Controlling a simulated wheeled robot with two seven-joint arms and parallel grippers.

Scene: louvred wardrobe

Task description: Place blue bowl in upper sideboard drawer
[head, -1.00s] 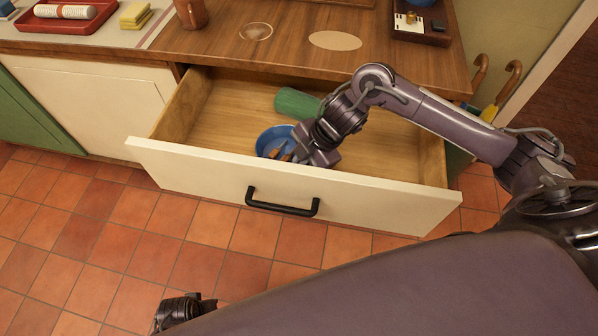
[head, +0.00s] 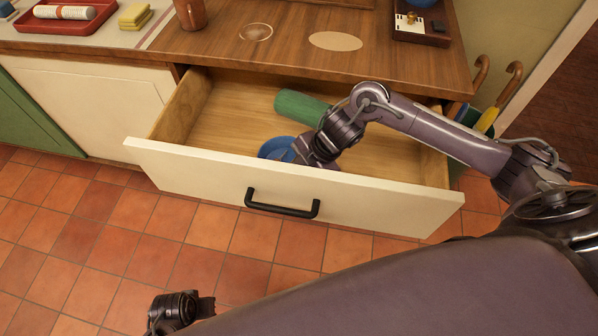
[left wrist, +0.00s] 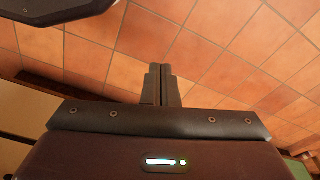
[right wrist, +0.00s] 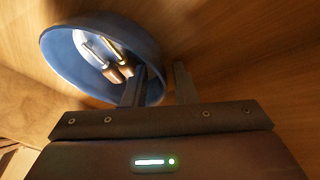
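The blue bowl (head: 274,147) is inside the open drawer (head: 205,165), near its front panel. In the right wrist view the bowl (right wrist: 62,62) holds a few slim items with brownish ends and looks tilted. My right gripper (right wrist: 159,68) is open at the bowl's rim, one finger over the bowl's inside and the other outside its wall. In the head view my right gripper (head: 312,155) partly hides the bowl. My left gripper (left wrist: 163,72) is shut and empty above the floor tiles.
A green cylinder (head: 300,106) lies in the drawer behind the bowl. The black handle (head: 282,203) is on the drawer front. A red tray (head: 62,27), a yellow sponge stack (head: 134,17), a brown mug (head: 190,13) and a dark tray (head: 422,30) stand on top. The drawer's left part is clear.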

